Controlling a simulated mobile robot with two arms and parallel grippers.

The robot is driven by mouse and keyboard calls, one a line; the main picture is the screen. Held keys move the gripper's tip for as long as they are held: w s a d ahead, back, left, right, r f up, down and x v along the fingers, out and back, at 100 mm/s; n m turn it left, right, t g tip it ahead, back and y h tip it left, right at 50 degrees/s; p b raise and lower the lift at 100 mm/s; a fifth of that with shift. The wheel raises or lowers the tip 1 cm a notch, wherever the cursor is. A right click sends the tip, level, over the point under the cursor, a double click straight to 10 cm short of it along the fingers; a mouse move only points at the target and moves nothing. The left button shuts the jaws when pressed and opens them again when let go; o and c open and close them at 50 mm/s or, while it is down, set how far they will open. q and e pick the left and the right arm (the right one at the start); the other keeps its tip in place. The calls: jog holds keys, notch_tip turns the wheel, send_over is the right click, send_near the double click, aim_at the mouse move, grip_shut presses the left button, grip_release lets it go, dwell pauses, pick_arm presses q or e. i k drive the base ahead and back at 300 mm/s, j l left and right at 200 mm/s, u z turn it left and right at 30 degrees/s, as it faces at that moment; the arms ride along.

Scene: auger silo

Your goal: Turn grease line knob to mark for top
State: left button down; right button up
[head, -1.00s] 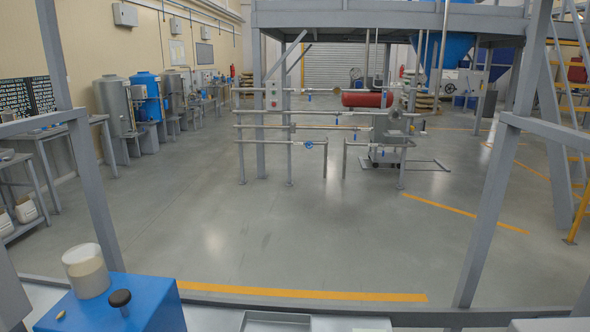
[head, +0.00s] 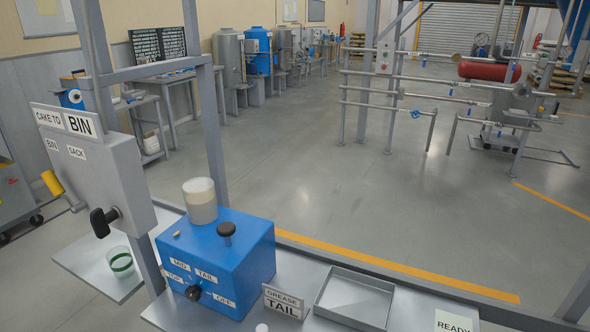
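The blue grease box (head: 232,262) stands on the grey bench in the lower middle of the head view. A small black knob (head: 193,292) is on its front face. White labels around the knob read MID (head: 180,266), TAIL (head: 206,275), TOP (head: 174,278) and OFF (head: 223,301). Which mark the knob points to is too small to tell. On the box top are a clear cup of pale grease (head: 201,203) and a black mushroom knob (head: 227,231). A sign (head: 283,302) beside the box reads GREASE TAIL. Neither gripper is in view.
Left of the box, a grey panel (head: 112,165) labelled CAKE TO BIN has a black handle (head: 102,222) and a yellow-gripped lever (head: 55,184). A green-banded cup (head: 121,262) is below it. A shallow empty tray (head: 355,300) and a READY card (head: 453,323) lie to the right.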

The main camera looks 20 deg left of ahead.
aim_at(193, 293)
jog(key=k+u, duration=0.1)
jog(key=u, duration=0.75)
jog(key=k+u, duration=0.15)
jog(key=u, duration=0.3)
